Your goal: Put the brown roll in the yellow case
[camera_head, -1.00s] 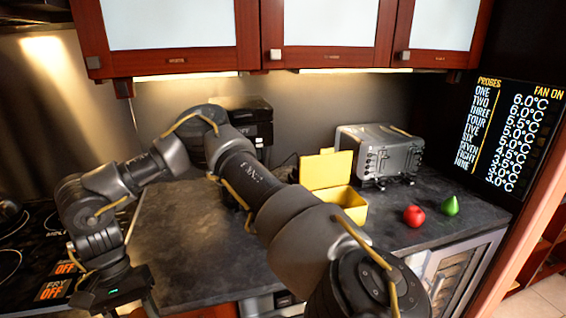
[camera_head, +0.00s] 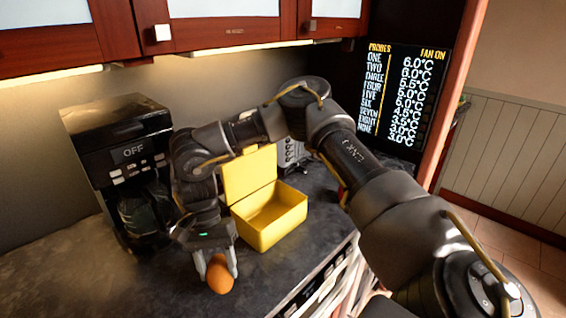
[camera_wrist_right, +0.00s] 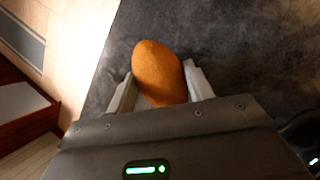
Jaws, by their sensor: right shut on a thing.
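The brown roll (camera_head: 220,277) is egg-shaped and orange-brown. My right gripper (camera_head: 217,264) is shut on it, just left of and in front of the yellow case. The wrist view shows the roll (camera_wrist_right: 158,72) between the two pale fingers of the gripper (camera_wrist_right: 160,88). Whether the roll touches the counter is hard to tell. The yellow case (camera_head: 268,226) stands open on the counter, its lid raised at the back left and its inside empty where visible. My left gripper is not in view.
A black coffee machine (camera_head: 120,165) stands at the left. A grey toaster (camera_head: 291,152) is behind the case, mostly hidden by my right arm. The dark counter (camera_head: 110,285) is clear at the front left. Wall cabinets hang above.

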